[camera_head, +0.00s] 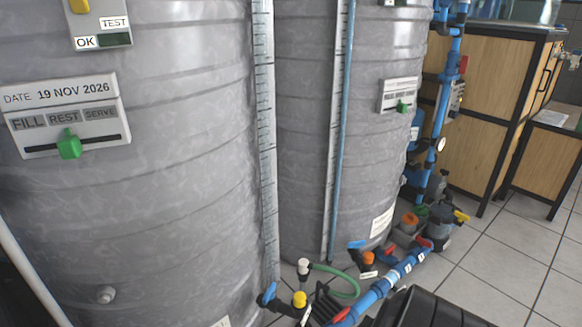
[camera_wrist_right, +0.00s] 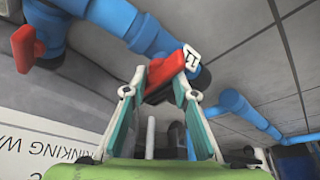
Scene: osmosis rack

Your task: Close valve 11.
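In the right wrist view my right gripper (camera_wrist_right: 163,85) has its two fingers apart, with a red valve handle (camera_wrist_right: 168,68) at and between the tips. I cannot tell whether the fingers touch it. The handle sits on a blue pipe (camera_wrist_right: 105,20) beside a small white number tag (camera_wrist_right: 191,58), which is too small to read surely. In the head view a blue pipe (camera_head: 377,292) at the bottom carries red handles, one at the lower end (camera_head: 340,315) and one farther along (camera_head: 425,242). Which is valve 11 cannot be read there. My left gripper is not in view.
Two large grey tanks (camera_head: 150,190) fill the left and middle of the head view. Blue-handled (camera_head: 268,294) and yellow-handled (camera_head: 299,299) valves and a green hose (camera_head: 345,280) crowd their base. Another red handle (camera_wrist_right: 24,48) is near the gripper. Tiled floor (camera_head: 510,270) is clear at right.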

